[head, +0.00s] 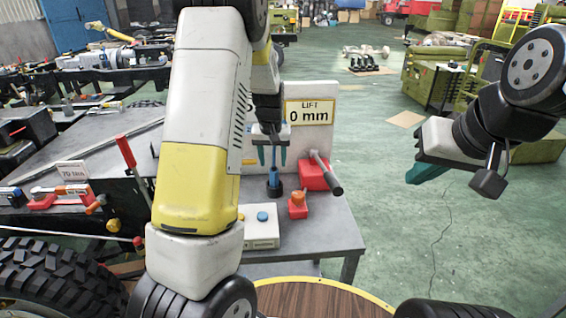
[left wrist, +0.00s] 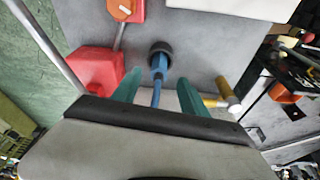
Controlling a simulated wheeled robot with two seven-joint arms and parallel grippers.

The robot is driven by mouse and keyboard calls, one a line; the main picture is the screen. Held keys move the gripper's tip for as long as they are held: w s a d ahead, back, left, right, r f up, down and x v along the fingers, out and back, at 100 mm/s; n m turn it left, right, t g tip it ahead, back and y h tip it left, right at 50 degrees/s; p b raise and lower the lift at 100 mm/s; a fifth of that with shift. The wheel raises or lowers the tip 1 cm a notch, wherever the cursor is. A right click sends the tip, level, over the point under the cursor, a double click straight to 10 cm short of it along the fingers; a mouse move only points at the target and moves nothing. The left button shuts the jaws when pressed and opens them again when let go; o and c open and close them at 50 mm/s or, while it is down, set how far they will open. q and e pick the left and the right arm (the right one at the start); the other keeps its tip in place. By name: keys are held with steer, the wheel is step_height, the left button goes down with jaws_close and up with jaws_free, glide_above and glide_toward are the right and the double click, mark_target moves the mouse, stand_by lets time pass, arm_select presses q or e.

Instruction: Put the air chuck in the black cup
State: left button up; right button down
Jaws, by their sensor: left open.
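The blue air chuck (head: 274,177) stands upright in the small black cup (head: 274,191) on the grey table. In the left wrist view the chuck (left wrist: 158,68) rises from the cup's round dark rim (left wrist: 161,47) toward the camera. My left gripper (head: 272,158) is directly above the chuck, its teal fingers apart and pointing down. In the left wrist view the fingers (left wrist: 157,92) are on either side of the chuck's upper end, with gaps visible. My right gripper (head: 425,174) hangs empty over the floor at the right; the gap between its fingers cannot be made out.
A red box with a lever (head: 316,172) stands right of the cup. An orange-red block (head: 298,204) and a white box with a blue button (head: 262,232) are nearer. A "LIFT 0 mm" sign (head: 310,112) stands behind. A red-handled bar (head: 126,151) is left.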

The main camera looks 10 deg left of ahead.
arm_select(q)
steer(key=s+d+r+h, duration=0.1)
steer(key=s+r, duration=0.6)
steer(key=r, duration=0.4)
steer(key=s+d+r+m+t, duration=0.1)
steer(key=s+r, duration=0.3)
steer(key=s, duration=0.7)
steer(key=s+d+r+m+t+h, duration=0.1)
steer(key=s+r, duration=0.4)
steer(key=s, duration=0.7)
steer(key=shift+s+d+t+h, duration=0.2)
steer(key=shift+d+t+h, duration=0.1)
steer(key=shift+d+t, duration=0.4)
